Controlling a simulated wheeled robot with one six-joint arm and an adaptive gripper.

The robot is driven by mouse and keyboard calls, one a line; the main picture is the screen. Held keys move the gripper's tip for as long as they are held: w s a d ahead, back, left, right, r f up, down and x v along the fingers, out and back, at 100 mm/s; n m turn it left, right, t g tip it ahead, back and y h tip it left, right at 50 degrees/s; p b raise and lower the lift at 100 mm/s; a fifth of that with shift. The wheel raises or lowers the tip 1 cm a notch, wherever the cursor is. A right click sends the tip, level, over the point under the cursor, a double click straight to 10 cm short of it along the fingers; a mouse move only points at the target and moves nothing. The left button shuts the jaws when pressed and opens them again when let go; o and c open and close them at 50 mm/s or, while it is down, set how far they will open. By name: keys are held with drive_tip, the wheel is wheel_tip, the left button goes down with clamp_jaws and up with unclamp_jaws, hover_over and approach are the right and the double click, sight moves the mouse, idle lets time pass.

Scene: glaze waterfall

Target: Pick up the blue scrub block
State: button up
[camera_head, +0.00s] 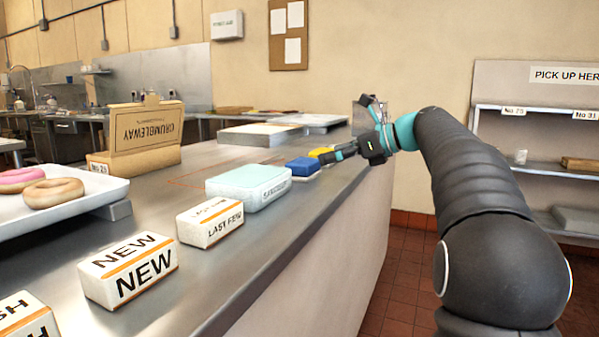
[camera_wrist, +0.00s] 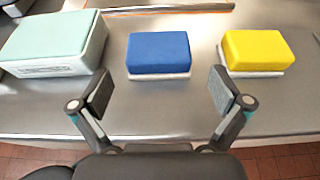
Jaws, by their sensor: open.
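The blue scrub block (camera_wrist: 159,52) sits on a thin white base on the steel counter, in the upper middle of the wrist view. In the head view the blue block (camera_head: 302,166) lies just beyond the pale green tub. My gripper (camera_wrist: 160,93) is open and empty, its two fingers spread wide. The block lies ahead of the fingertips, roughly centred between them and apart from both. In the head view my gripper (camera_head: 347,155) reaches over the counter's right edge near the blue and yellow blocks.
A yellow block (camera_wrist: 257,50) stands close on the right and a pale green tub (camera_wrist: 50,42) on the left. White labelled blocks (camera_head: 210,221) line the counter edge.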

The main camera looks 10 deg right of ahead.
sight(307, 161)
drive_tip(key=shift+b+x, duration=0.35)
drive_tip(key=shift+x, duration=3.5)
drive_tip(key=shift+c, duration=0.3)
drive_tip(key=c, duration=0.8)
